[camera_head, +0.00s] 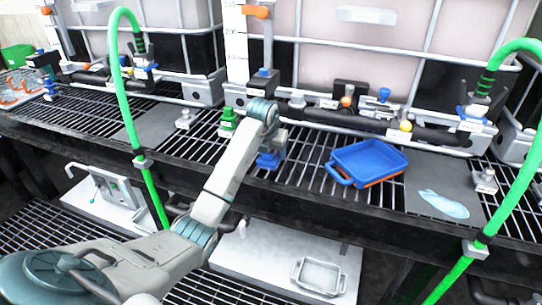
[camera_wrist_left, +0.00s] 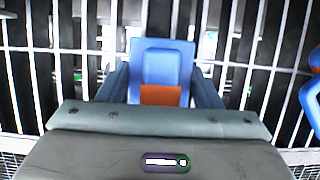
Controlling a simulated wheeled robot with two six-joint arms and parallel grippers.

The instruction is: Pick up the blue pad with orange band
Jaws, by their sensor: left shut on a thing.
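The blue pad with orange band (camera_wrist_left: 162,62) is in the middle of the left wrist view, between the two dark blue fingers of my left gripper (camera_wrist_left: 162,80). Its orange band (camera_wrist_left: 161,95) faces the wrist, on the pad's near end. My left gripper (camera_head: 270,157) is shut on the pad, over the black grating left of the blue tray. In the head view the pad is hard to tell apart from the blue fingers. I cannot tell whether the pad still touches the grating. My right gripper is in neither view.
A blue tray (camera_head: 368,158) with orange beneath it lies on the grating (camera_head: 305,150) at the right. A green hose (camera_head: 124,90) rises left of my arm, another (camera_head: 507,195) at the right. Black pipework with valves (camera_head: 345,118) runs behind. A metal tray (camera_head: 318,276) sits on the lower shelf.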

